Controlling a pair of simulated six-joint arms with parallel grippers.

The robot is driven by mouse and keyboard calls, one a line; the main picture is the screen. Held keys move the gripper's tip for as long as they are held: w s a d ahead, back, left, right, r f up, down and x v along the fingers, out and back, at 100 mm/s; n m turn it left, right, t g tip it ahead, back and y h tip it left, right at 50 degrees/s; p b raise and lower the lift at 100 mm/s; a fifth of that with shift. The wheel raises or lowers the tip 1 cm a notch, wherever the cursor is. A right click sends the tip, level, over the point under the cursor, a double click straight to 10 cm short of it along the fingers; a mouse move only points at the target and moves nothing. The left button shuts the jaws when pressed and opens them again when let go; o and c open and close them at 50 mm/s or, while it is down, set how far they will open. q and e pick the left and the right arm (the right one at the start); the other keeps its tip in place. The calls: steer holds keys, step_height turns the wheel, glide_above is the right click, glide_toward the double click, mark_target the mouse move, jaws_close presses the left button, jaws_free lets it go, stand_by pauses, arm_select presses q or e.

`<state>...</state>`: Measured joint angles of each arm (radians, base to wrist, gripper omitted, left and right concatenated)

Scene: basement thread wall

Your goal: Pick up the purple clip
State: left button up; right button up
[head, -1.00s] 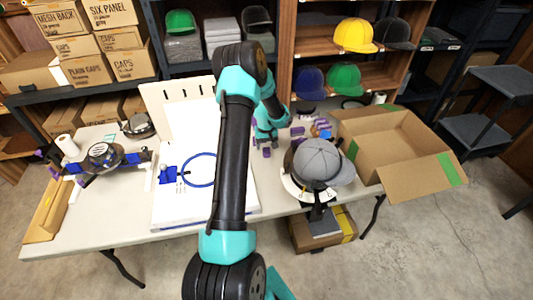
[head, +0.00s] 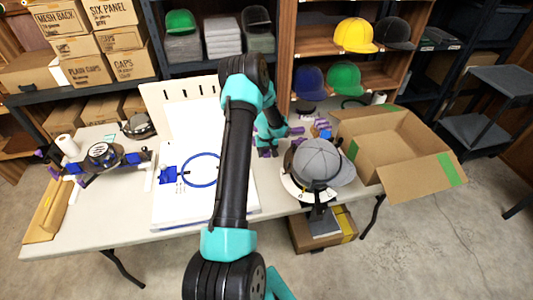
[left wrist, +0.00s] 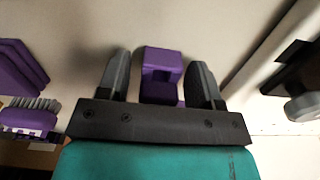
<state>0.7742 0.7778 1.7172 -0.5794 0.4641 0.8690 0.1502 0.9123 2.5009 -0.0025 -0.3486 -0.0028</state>
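A purple clip (left wrist: 161,74) lies on the pale tabletop between the two dark fingers of my left gripper (left wrist: 160,82) in the left wrist view. The fingers are apart, one on each side, with narrow gaps to the clip. The clip's near end is hidden behind the gripper's black bar. In the head view my left gripper (head: 268,146) is low over the table, left of the grey cap (head: 319,160), and my arm partly hides that area. My right gripper is not in view.
More purple pieces (left wrist: 20,68) lie at the left in the wrist view, with a purple brush (left wrist: 30,117) below them. In the head view, an open cardboard box (head: 385,160) stands right of the cap, and a white board with a blue hoop (head: 199,185) lies left.

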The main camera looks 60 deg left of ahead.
arm_select(q)
steer(key=c, duration=0.8)
steer(key=shift+r, duration=0.15)
step_height(320, 180, up, 10)
steer(key=shift+f, duration=0.1)
stand_by(0.5)
